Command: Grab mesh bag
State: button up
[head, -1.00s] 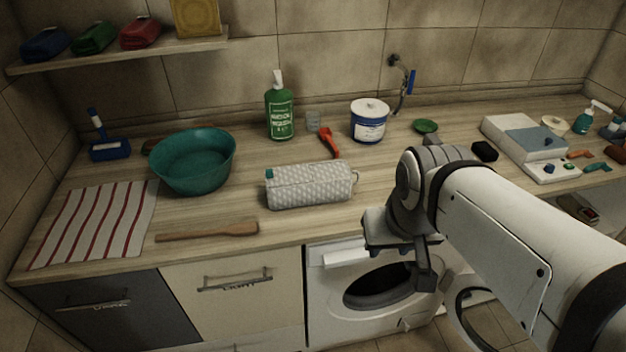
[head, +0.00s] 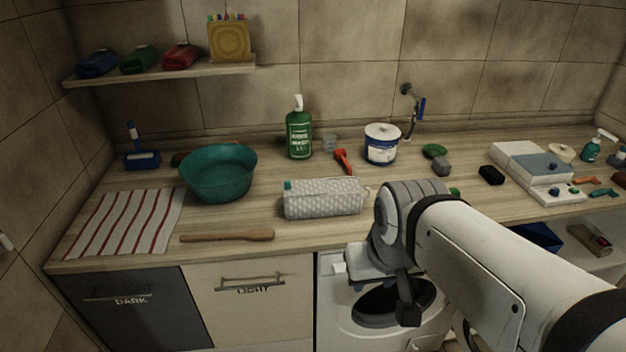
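A pale grey-white bag (head: 323,198) with a mesh-like pattern lies on its side on the wooden counter, in the middle of the head view. It is long and rounded, with a small teal piece at its left end and a loop at its right end. My gripper (head: 385,288) is in front of the counter edge, lower and to the right of the bag, before the washing machine. It is apart from the bag. Its fingers are mostly hidden by the wrist and dark, so their opening is unclear.
A teal basin (head: 219,174) stands behind left of the bag, and a wooden paddle (head: 227,236) lies at the front edge. A green bottle (head: 299,133), red brush (head: 344,160) and white-blue tub (head: 381,146) stand behind. A striped towel (head: 127,222) lies left.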

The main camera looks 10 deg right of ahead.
aim_at(344, 194)
jog(key=z, duration=0.05)
jog(key=i, duration=1)
jog(key=u, duration=0.05)
